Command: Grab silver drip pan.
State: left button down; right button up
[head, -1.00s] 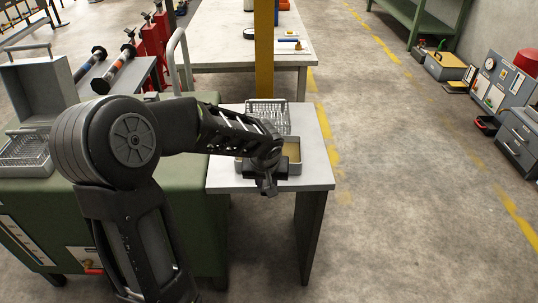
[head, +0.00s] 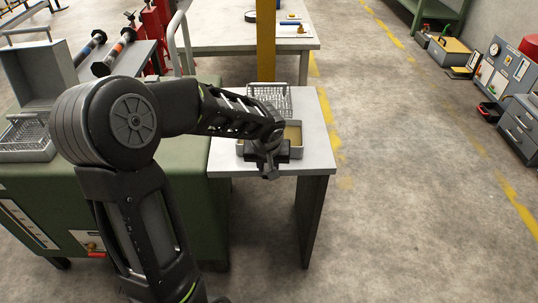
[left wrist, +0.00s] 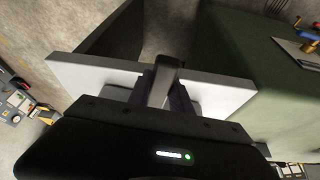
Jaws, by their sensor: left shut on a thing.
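The silver drip pan (head: 295,136) is a shallow rectangular tray with a tan-looking inside, on the pale top of a small side table (head: 322,150). My left gripper (head: 268,172) is over the pan's near side and is shut on its near wall. The arm and gripper hide the left and middle of the pan. In the left wrist view the gripper's fingers (left wrist: 165,88) point toward the table top, and the gripper body hides most of the pan. My right gripper is in neither view.
A wire basket (head: 270,97) stands right behind the pan. A yellow post (head: 265,40) rises behind the table. A green cabinet (head: 190,190) adjoins the table on the left. The floor (head: 410,200) to the right is clear.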

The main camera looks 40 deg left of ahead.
pick_arm(q)
notch_tip(320, 180, up, 10)
jog(key=shift+w+r+p, duration=0.1)
jog(key=shift+p, duration=0.4)
dwell(0.4)
